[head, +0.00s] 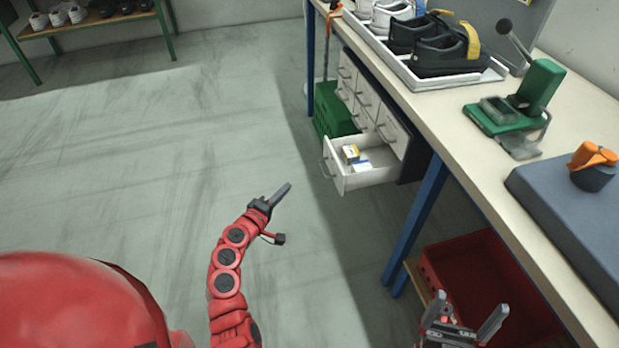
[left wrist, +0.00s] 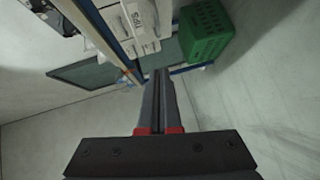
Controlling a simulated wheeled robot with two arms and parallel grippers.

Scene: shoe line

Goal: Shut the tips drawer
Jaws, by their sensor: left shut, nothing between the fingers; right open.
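The open white drawer (head: 362,181) sticks out of the drawer unit under the bench in the head view. It holds small boxes, and its front has a grey handle. In the left wrist view a white drawer front (left wrist: 134,18) with a label that seems to read TIPS shows upside down at the top. My left gripper (head: 288,186) is shut and empty, in front of and a little below the drawer's front, apart from it. Its closed fingers also show in the left wrist view (left wrist: 160,74). My right gripper (head: 472,304) is open and empty at the lower right, beside the bench.
Several closed drawers (head: 366,99) sit in the same unit. A green crate (head: 333,118) stands behind the open drawer. A blue bench leg (head: 414,222) and a red crate (head: 478,262) are nearer me. The floor to the left is clear.

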